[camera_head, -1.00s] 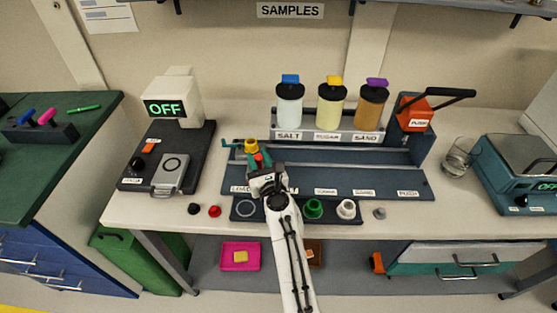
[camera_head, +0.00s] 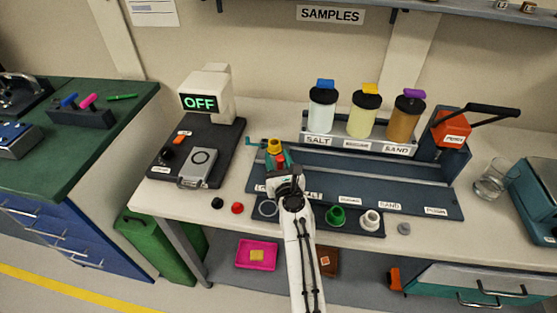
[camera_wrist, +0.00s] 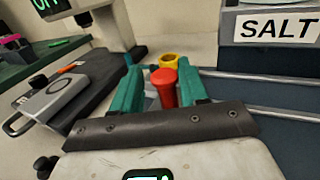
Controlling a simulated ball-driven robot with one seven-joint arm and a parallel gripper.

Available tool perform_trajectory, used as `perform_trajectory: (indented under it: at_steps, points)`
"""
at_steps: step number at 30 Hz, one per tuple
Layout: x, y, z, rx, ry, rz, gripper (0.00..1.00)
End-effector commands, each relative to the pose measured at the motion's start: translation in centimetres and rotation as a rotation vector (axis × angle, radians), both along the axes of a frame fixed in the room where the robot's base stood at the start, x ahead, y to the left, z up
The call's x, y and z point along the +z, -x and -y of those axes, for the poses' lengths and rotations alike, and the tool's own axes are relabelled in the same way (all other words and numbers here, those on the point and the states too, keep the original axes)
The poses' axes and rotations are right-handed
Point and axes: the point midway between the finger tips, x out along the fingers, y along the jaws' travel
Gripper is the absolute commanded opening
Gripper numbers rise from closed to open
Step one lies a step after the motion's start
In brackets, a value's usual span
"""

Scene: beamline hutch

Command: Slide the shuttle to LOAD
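The shuttle, with a yellow cup (camera_head: 274,146) and a red knob (camera_head: 281,156), stands at the left end of the long dark rail station (camera_head: 420,170), behind a partly hidden label at its front left. My gripper (camera_head: 273,156) is at the shuttle, reaching in from the front. In the wrist view its two teal fingers (camera_wrist: 163,82) stand apart on either side of the red knob (camera_wrist: 164,78). A narrow gap shows left of the knob; contact on the right is unclear. The yellow cup (camera_wrist: 170,60) is just beyond. The shuttle's base is hidden.
SALT (camera_head: 322,112), a yellow (camera_head: 362,115) and a SAND jar (camera_head: 404,122) stand behind the rails. An orange block with a black lever (camera_head: 452,128) is at the right end. The OFF device (camera_head: 207,92) is left. A glass (camera_head: 491,182) stands right.

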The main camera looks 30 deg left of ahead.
Motion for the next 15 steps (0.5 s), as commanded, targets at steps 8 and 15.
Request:
perform_trajectory:
  at_steps: [8,15]
  points:
    - [0.3,1.8,1.4,0.002,0.002,-0.001,0.41]
    - [0.2,5.0,4.1,0.002,0.003,-0.002,0.41]
